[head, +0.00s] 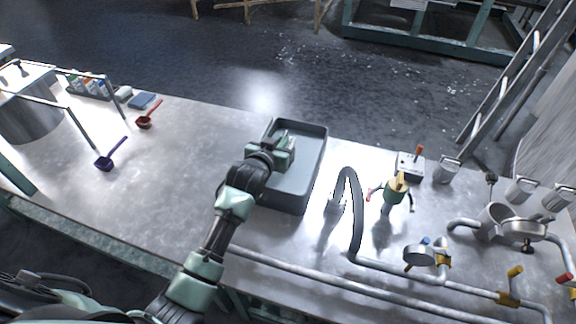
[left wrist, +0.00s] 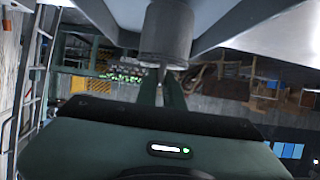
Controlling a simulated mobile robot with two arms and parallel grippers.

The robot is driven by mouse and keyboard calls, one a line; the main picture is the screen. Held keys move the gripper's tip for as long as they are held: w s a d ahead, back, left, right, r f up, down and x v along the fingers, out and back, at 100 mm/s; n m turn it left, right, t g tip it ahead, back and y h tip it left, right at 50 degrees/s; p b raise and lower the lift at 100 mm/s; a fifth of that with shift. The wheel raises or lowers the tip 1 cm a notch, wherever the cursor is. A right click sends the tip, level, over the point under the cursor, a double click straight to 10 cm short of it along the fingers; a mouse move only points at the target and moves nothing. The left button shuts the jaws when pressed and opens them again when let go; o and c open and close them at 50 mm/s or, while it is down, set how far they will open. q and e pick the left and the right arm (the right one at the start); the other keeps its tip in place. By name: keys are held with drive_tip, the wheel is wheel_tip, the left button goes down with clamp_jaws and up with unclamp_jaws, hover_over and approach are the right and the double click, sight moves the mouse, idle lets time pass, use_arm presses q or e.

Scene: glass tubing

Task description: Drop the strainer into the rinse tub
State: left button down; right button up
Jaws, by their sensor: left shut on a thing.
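The rinse tub (head: 313,168) is a grey rectangular basin on the metal bench, in the middle of the head view. My left gripper (head: 287,146) is over the far half of the tub, with the arm reaching across its near left edge. It is shut on a grey, round-bodied thing (left wrist: 166,35), seen at the fingertips in the left wrist view; this looks like the strainer. In the head view the gripper mostly hides it, so I cannot tell its height above the tub floor. My right gripper is not in view.
A red scoop (head: 145,122) and a blue scoop (head: 105,163) lie on the bench to the left. A dark curved hose (head: 355,205) rises just right of the tub, near pipes with valves (head: 440,258) and metal cups (head: 447,169). The bench between scoops and tub is clear.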

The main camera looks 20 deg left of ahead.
use_arm(q)
drive_tip(key=c, duration=1.5)
unclamp_jaws()
drive_tip(key=shift+o, duration=0.2)
drive_tip(key=v, duration=0.7)
drive_tip(key=shift+s+r, duration=0.2)
drive_tip(key=shift+s, duration=0.15)
